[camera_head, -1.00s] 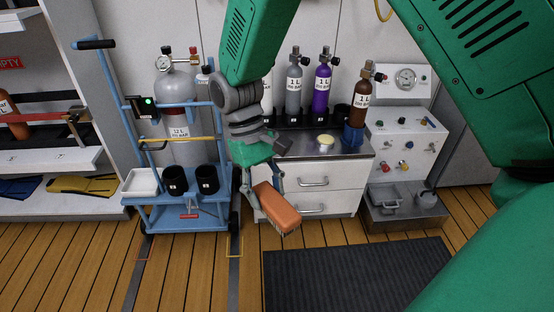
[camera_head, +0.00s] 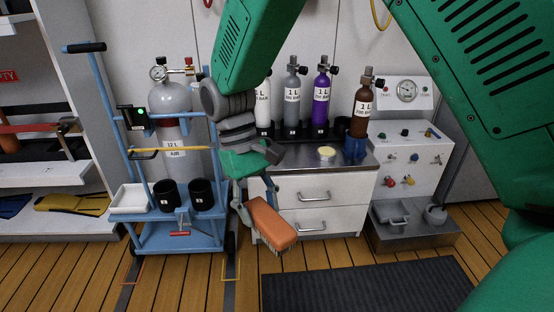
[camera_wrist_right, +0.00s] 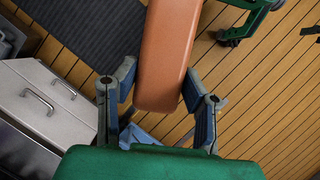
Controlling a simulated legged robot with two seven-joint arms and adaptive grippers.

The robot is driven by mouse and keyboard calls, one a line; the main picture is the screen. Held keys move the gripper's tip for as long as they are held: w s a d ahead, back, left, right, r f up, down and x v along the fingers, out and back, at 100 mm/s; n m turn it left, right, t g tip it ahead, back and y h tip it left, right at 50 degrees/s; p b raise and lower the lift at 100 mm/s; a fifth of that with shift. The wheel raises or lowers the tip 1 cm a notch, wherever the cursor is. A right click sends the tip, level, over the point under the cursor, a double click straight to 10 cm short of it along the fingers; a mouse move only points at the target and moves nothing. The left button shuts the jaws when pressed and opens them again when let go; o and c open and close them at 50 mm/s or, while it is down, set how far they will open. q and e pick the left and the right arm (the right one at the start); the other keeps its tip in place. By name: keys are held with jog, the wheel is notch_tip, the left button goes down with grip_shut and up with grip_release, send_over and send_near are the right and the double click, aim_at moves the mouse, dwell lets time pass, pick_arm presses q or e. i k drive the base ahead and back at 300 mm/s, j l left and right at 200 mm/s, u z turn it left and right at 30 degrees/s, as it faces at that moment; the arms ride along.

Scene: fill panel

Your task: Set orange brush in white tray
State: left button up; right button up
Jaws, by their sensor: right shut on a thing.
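The orange brush (camera_head: 270,223) hangs tilted in front of the white drawers, bristles down, in the head view. My right gripper (camera_head: 256,199) is shut on it near its upper left end. In the right wrist view the brush (camera_wrist_right: 168,50) lies between the two fingers of my right gripper (camera_wrist_right: 158,82). The white tray (camera_head: 129,198) is on the left side of the blue cart, left of the brush and apart from it. It looks empty. My left gripper is out of view.
The blue cart (camera_head: 180,236) carries two black cups (camera_head: 183,195) right of the tray and a large grey cylinder (camera_head: 172,100) behind. A drawer cabinet (camera_head: 315,190) with several small cylinders stands behind the brush. A dark mat (camera_head: 370,288) lies on the floor.

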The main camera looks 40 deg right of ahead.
aim_at(136, 199)
jog(key=i+u, duration=0.1)
jog(key=u, duration=0.65)
jog(key=i+l+u, duration=0.4)
jog(key=l, duration=0.2)
jog(key=i+l+u, duration=0.2)
jog(key=l+u, duration=0.25)
jog(key=l, duration=0.15)
jog(key=i+l+u, duration=0.2)
jog(key=l, duration=0.65)
